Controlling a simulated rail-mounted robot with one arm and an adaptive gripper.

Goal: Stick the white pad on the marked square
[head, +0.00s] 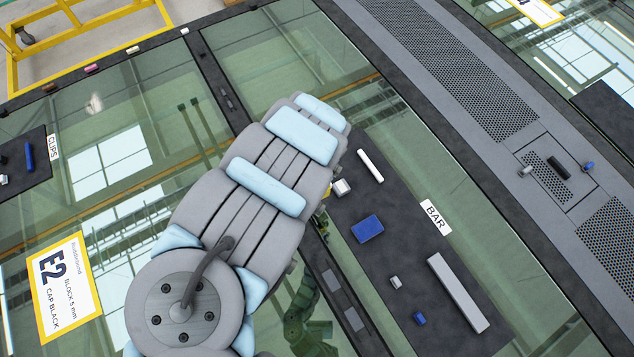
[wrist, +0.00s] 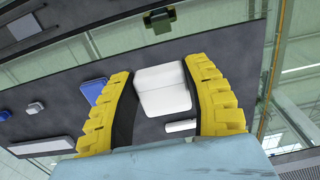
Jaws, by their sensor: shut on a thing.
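The white pad (wrist: 163,92) is a small white block between the two yellow, black-lined fingers of my gripper (wrist: 159,70) in the wrist view. My gripper is shut on it, over the dark mat. In the head view the white pad (head: 341,187) shows just right of my arm, which hides nearly all of the gripper. Grey rectangles (head: 333,281) lie on the dark strip between the panes; I cannot tell whether one is the marked square. No other square mark is clear.
The dark mat (head: 400,245) also bears a thin white bar (head: 370,166), a blue block (head: 367,229), a small blue block (head: 419,318) and a long grey bar (head: 458,292). Reflective green glass lies around it. A perforated grey panel (head: 460,80) runs along the right.

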